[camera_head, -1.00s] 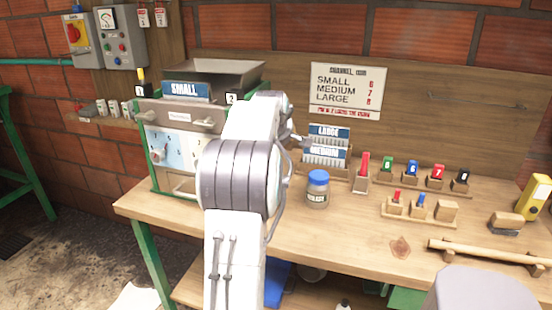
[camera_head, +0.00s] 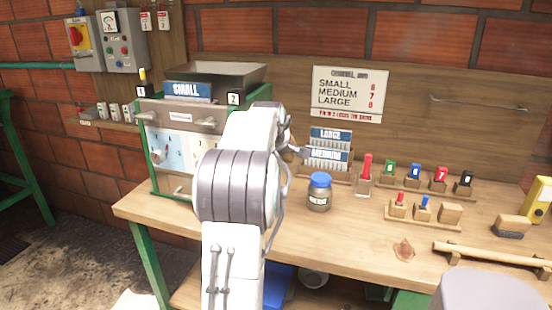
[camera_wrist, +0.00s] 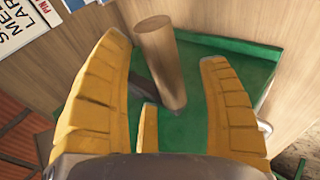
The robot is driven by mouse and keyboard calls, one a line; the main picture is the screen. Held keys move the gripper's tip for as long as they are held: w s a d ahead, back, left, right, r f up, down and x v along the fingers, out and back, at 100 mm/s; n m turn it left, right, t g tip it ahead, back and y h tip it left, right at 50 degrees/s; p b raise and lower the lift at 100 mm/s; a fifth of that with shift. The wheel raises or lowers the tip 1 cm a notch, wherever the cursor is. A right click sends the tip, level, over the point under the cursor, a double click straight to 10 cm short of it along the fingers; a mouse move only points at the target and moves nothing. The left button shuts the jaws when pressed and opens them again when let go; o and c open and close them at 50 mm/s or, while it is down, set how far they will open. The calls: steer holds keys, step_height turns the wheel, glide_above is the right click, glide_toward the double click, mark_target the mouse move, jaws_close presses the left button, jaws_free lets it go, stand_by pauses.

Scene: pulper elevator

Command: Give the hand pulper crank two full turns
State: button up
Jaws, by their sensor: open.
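The hand pulper (camera_head: 181,116) stands at the left end of the bench, with a grey hopper, a SMALL plate and a green frame. My arm hides its right side in the head view. The fingers are open, with gaps visible on both sides of the handle. A dark crank arm (camera_wrist: 139,88) shows partly behind the left finger. The pulper's green side (camera_wrist: 225,62) lies behind the handle.
A LARGE/MEDIUM plate rack (camera_head: 329,150) and a blue-lidded jar (camera_head: 319,191) stand right of my arm. Several coloured tools on wooden blocks (camera_head: 415,177) line the bench's back. A wooden bar (camera_head: 488,254) lies at the right front. The bench middle is mostly clear.

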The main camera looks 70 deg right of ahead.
steer(key=shift+r, duration=0.1)
steer(key=shift+s+a+r, duration=0.15)
steer(key=shift+a+r, duration=0.15)
steer(key=shift+r, duration=0.05)
steer(key=p+v, duration=0.1)
steer(key=v, duration=0.8)
stand_by(1.0)
